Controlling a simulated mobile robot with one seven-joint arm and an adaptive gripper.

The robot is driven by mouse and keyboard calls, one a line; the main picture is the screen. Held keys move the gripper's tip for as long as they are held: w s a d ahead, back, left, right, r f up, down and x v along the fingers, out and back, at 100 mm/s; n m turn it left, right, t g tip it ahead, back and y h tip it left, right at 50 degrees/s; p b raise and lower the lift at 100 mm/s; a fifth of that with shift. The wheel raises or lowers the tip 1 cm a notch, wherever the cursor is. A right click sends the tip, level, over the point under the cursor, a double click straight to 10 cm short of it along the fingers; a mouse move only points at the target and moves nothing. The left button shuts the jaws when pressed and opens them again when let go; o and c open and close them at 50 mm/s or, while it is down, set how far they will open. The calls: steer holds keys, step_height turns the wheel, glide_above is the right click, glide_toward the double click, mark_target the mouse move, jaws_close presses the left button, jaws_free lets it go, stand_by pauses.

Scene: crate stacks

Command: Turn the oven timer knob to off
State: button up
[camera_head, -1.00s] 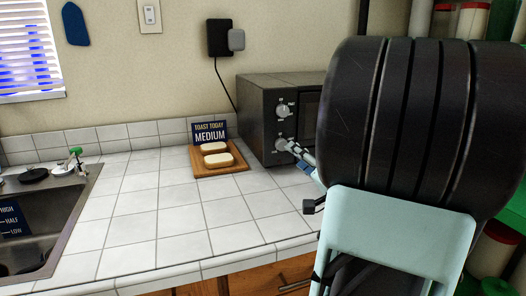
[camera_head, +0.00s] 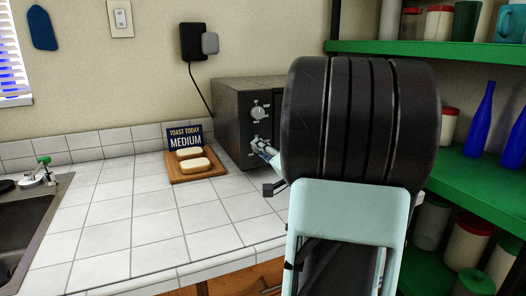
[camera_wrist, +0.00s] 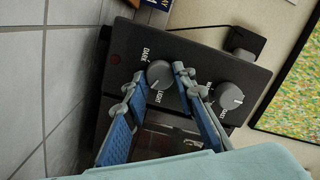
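The black toaster oven (camera_head: 230,120) stands on the counter against the wall, with two grey knobs on its front. The lower knob (camera_wrist: 160,75) has lettering that looks like DARK and LIGHT beside it. The upper knob (camera_head: 259,112) also shows in the wrist view (camera_wrist: 228,97); its labels are too small to read. My gripper (camera_wrist: 159,74) is open, with its blue fingertips on either side of the lower knob; I cannot tell whether they touch it. In the head view my gripper (camera_head: 260,148) partly covers the lower knob, and my arm hides most of the oven front.
A wooden board (camera_head: 198,178) with two bread slices and a sign (camera_head: 186,136) reading "TOAST TODAY MEDIUM" lies left of the oven. A sink (camera_head: 25,235) is at the far left. Green shelves (camera_head: 470,190) with jars and blue bottles stand at the right. The tiled counter between is clear.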

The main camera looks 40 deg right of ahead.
jaws_close()
steer(key=shift+n, duration=0.3)
steer(key=n, duration=0.5)
steer(key=shift+g+p, duration=0.3)
steer(key=n+b, duration=0.1)
steer(key=n, duration=0.5)
steer(key=shift+a+g+h+b, duration=0.1)
steer(key=shift+g+h+b, duration=0.2)
steer(key=shift+b, duration=0.05)
steer(key=n+h+b, duration=0.1)
steer(key=n+b, duration=0.3)
steer(key=n, duration=0.2)
steer(key=shift+n+b, duration=1.35)
steer(key=shift+n, duration=0.35)
steer(key=shift+r, duration=0.1)
